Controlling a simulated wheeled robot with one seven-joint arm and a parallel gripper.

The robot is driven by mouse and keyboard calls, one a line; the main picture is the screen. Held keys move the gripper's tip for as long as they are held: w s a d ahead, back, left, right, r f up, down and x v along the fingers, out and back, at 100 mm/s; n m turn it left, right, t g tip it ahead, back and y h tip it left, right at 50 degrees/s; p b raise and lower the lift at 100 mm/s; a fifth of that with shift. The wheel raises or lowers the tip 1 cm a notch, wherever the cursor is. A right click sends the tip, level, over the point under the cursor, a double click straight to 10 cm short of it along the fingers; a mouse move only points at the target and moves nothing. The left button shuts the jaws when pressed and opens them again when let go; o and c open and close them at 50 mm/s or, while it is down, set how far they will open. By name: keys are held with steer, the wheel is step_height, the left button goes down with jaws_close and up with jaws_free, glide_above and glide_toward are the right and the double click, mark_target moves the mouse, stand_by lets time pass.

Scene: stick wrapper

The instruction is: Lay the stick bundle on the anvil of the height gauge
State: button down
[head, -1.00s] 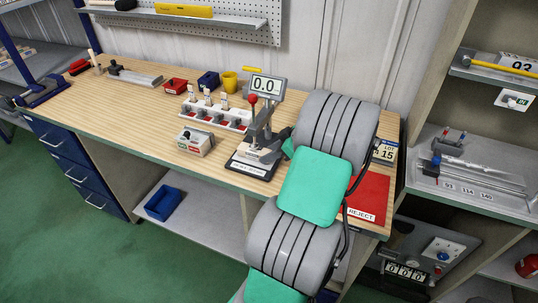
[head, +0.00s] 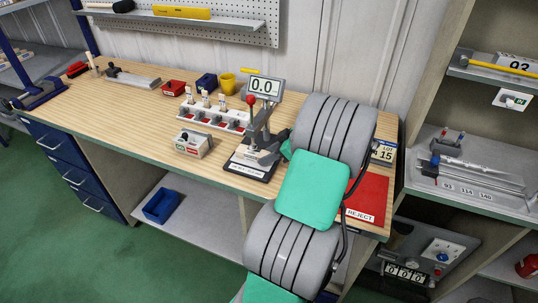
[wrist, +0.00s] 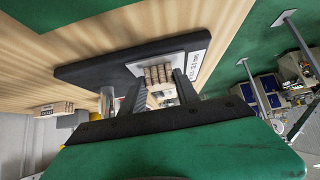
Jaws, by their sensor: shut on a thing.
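The height gauge (head: 265,86) stands on the bench with its display reading 0.0, a red knob on its lever and a dark base (head: 250,168). The base also shows in the wrist view (wrist: 90,72), with a pale metal plate and a white label. My gripper (wrist: 160,88) is shut on the stick bundle (wrist: 158,73), a short row of light wooden sticks between its two dark fingers. The bundle appears over the pale plate; whether it touches the anvil cannot be told. In the head view my arm and the gauge hide most of my gripper and the bundle.
A white rack with red-based holders (head: 214,117) and a small labelled box (head: 193,143) stand left of the gauge. A yellow cup (head: 227,82) is behind. A red REJECT mat (head: 370,195) and a LOT 15 sign (head: 384,151) lie right of my arm. Bare bench lies front left.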

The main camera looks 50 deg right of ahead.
steer(key=c, duration=0.8)
jaws_free()
steer(key=shift+f, duration=0.1)
steer(key=shift+s, duration=0.1)
